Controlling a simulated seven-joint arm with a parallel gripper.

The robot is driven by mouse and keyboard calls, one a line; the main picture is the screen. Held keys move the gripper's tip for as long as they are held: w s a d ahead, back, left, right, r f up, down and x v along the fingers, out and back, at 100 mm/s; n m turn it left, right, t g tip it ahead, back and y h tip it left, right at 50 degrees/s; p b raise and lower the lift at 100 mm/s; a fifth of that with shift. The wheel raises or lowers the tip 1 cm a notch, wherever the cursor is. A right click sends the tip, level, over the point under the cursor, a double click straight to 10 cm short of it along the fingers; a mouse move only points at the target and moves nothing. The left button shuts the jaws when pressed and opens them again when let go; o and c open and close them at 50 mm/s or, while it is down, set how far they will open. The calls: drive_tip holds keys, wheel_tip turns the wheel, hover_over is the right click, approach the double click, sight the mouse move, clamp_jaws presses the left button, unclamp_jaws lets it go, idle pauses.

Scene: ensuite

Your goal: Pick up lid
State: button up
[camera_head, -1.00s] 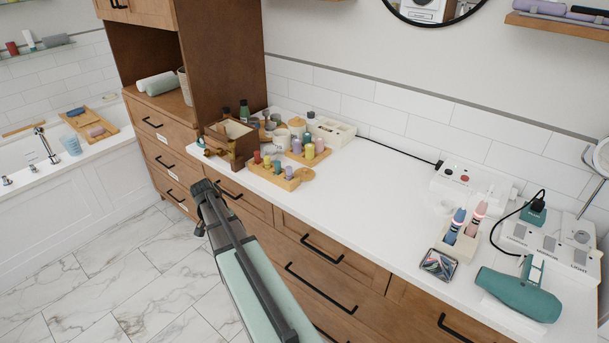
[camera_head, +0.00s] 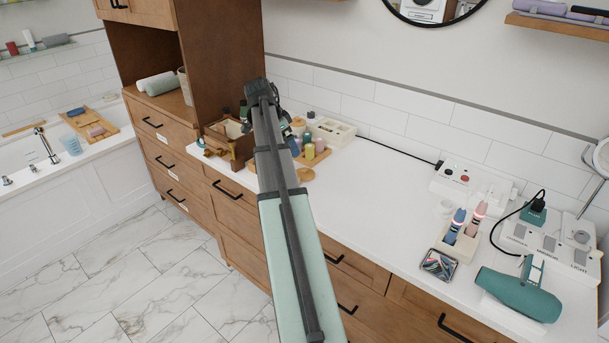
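A small round wooden disc (camera_head: 306,174), which looks like the lid, lies flat on the white counter at the right end of the bottle tray. My arm reaches over the counter from the front. My gripper (camera_head: 287,126) is at its far end, above the cluster of jars and bottles, up and left of the disc and apart from it. Its fingers are mostly hidden behind the arm and blend with the dark items, so I cannot see whether they are open. The jars behind the arm are hidden.
A wooden box (camera_head: 228,142) with brass-coloured items stands left of my arm. Small coloured bottles (camera_head: 313,150) stand close by on its right, before a white divided box (camera_head: 333,131). The counter's middle is clear; a teal hair dryer (camera_head: 518,294) lies at the right.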

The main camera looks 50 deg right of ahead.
hover_over(303, 169)
drive_tip(key=w+a, duration=0.1)
drive_tip(key=a, duration=0.1)
wheel_tip(303, 169, down, 7)
drive_tip(key=shift+f, duration=0.2)
drive_tip(key=shift+x, duration=2.75)
drive_tip(key=shift+d, duration=0.15)
drive_tip(key=shift+c, duration=0.3)
drive_tip(key=shift+r, duration=0.1)
drive_tip(key=c, duration=0.9)
